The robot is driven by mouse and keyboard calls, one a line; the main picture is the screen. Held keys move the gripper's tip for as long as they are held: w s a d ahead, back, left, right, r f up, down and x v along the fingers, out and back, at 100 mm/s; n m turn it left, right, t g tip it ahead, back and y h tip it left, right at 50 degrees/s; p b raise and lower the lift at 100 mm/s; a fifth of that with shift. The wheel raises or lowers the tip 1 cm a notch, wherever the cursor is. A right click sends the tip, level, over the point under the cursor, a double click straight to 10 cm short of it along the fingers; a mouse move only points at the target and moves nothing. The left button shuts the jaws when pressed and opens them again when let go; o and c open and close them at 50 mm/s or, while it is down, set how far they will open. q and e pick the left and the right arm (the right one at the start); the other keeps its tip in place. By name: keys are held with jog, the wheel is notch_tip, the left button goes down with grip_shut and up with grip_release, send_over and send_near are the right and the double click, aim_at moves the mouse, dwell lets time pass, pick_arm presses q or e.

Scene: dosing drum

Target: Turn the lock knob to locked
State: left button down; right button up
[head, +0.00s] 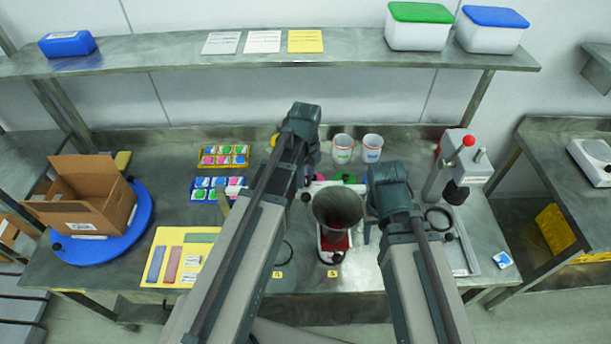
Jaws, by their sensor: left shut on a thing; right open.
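The dosing drum stands at the middle of the bench, with a dark grey funnel-like mouth (338,208) facing up. A small black knob (306,197) shows at its left side; whether this is the lock knob, and its turn position, I cannot tell. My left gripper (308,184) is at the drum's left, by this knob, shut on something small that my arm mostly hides. My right gripper (368,232) is open at the drum's right side, largely covered by its own wrist. A red-and-white container (334,243) sits below the funnel.
Two white cups (343,148) stand behind the drum. A press-like device with a red knob (467,143) is at the right. Trays of coloured pieces (222,156), a yellow board (203,234) and a cardboard box (83,208) on a blue turntable (137,222) lie left.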

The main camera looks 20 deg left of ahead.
aim_at(306, 179)
pick_arm(q)
jog(key=shift+m, duration=0.7)
jog(key=shift+c, duration=2.2)
grip_release()
jog(key=shift+r, duration=0.15)
notch_tip(306, 179, up, 14)
jog(key=p, duration=1.3)
jog(key=shift+f+p, duration=0.2)
jog(key=shift+p, duration=0.2)
